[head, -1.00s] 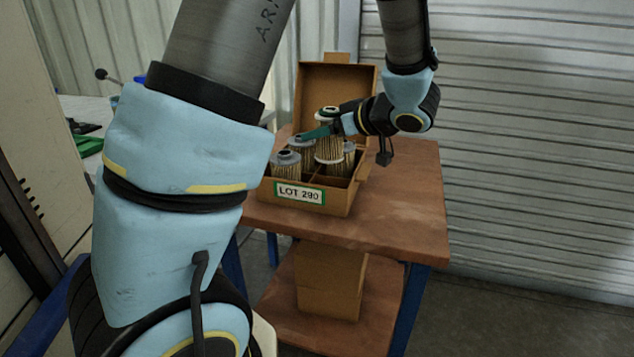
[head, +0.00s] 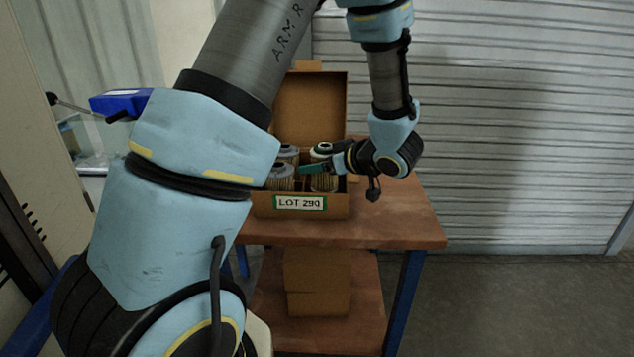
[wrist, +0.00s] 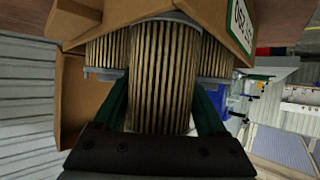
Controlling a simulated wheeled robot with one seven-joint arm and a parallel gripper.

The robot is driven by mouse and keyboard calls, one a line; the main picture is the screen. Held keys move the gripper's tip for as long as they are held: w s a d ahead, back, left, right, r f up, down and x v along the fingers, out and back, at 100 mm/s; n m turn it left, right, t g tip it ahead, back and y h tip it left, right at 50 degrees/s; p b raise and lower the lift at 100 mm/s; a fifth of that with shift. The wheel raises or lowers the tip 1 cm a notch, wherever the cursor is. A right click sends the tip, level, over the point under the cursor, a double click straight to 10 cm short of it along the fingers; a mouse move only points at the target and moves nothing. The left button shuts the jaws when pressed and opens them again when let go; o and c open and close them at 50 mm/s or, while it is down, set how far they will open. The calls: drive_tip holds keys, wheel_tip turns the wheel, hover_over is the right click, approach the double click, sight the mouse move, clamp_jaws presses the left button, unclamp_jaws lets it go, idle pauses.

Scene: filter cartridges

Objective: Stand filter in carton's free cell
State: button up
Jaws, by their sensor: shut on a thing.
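The carton (head: 262,207) stands open on a wooden table, its lid up at the back and a "LOT 290" label on its front. My gripper (head: 318,168) is shut on a pleated filter (head: 322,184) with a pale cap and green ring, at the carton's right side. The filter looks upright; its lower end is hidden behind the carton's front wall, so I cannot tell if it touches the floor. In the wrist view the held filter (wrist: 160,75) sits between the green fingers, with other pleated filters on both sides.
Grey-capped filters (head: 280,174) stand in the carton's left part, close to my fingers. The tabletop (head: 405,220) is bare to the carton's right. Another brown box (head: 318,280) sits on the shelf below. A ribbed shutter (head: 500,130) stands behind.

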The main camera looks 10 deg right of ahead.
sight(321, 180)
drive_tip(key=shift+f, duration=2.2)
drive_tip(key=shift+f, duration=0.2)
drive_tip(key=o, duration=1.3)
drive_tip(key=shift+r, duration=0.1)
drive_tip(key=shift+r, duration=0.1)
drive_tip(key=shift+s+d+r, duration=0.15)
drive_tip(key=shift+s+d, duration=0.05)
drive_tip(key=v, duration=1.1)
drive_tip(key=shift+s+r, duration=0.15)
